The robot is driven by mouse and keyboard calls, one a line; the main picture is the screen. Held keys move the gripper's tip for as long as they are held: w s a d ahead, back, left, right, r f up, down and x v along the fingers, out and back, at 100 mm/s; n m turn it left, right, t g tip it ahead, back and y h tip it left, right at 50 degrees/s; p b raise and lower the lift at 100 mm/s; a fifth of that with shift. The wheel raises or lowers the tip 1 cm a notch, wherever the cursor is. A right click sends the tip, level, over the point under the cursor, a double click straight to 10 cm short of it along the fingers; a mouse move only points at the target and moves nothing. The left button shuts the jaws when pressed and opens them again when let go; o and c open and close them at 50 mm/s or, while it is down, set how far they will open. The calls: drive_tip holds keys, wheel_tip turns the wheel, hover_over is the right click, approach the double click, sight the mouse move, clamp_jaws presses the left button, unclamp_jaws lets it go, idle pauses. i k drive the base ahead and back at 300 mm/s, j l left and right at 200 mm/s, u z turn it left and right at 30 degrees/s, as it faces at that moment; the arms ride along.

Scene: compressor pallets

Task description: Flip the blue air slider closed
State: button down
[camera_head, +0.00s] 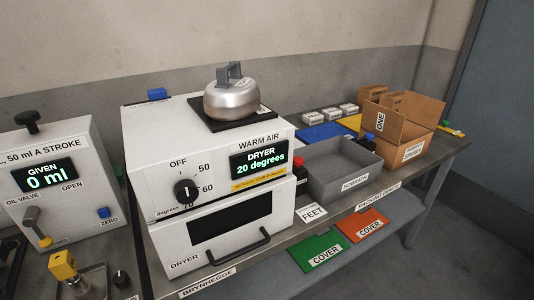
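A small blue block (157,94) stands up at the back left top edge of the white dryer (150,140). It looks like the blue air slider, but no label on it can be read. It is small in the picture, and I cannot tell whether it is open or closed. The dryer's display (260,161) reads "DRYER 20 degrees", under the words "WARM AIR". Its black dial (187,191) is on the front face, marked OFF, 50, 60 and 70. My gripper is not in view.
A round metal compressor part (231,100) sits on a black pad on the dryer. An oil unit (45,170) with a blue ZERO button (103,212) stands at left. A grey bin (320,178) and a cardboard box (418,117) stand at right. Green and orange covers lie below.

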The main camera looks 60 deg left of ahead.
sight(159, 93)
drive_tip(key=u, duration=1.75)
drive_tip(key=i+l, duration=0.95)
drive_tip(key=l, duration=0.25)
drive_tip(key=i+l, duration=1)
drive_tip(key=l, duration=0.2)
